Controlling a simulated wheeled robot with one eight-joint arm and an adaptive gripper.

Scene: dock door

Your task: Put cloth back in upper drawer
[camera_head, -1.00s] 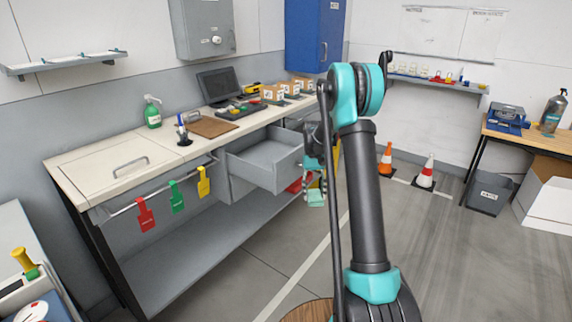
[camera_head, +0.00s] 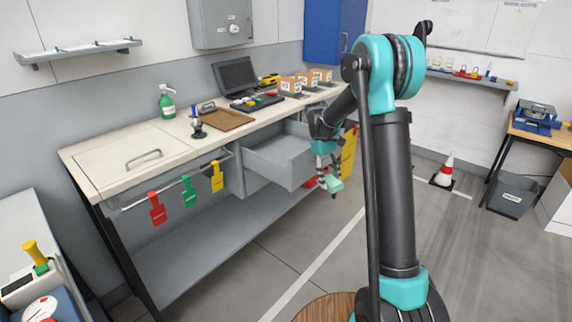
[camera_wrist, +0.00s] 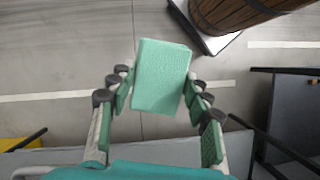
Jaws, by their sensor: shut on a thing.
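The cloth (camera_wrist: 162,75) is a mint-green, block-like folded piece. It sits between the fingers of my gripper (camera_wrist: 160,90) in the wrist view, and my gripper is shut on it. In the head view my gripper (camera_head: 328,168) points down just right of the open drawer, with the cloth (camera_head: 334,186) low at its tips, over the floor side. The upper drawer (camera_head: 287,170) is pulled out from under the bench top. The part of its inside that shows looks empty. My forearm hides the drawer's far right side.
Red, green and yellow tags (camera_head: 187,190) hang on the front rail. A traffic cone (camera_head: 444,170) stands on the floor at right.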

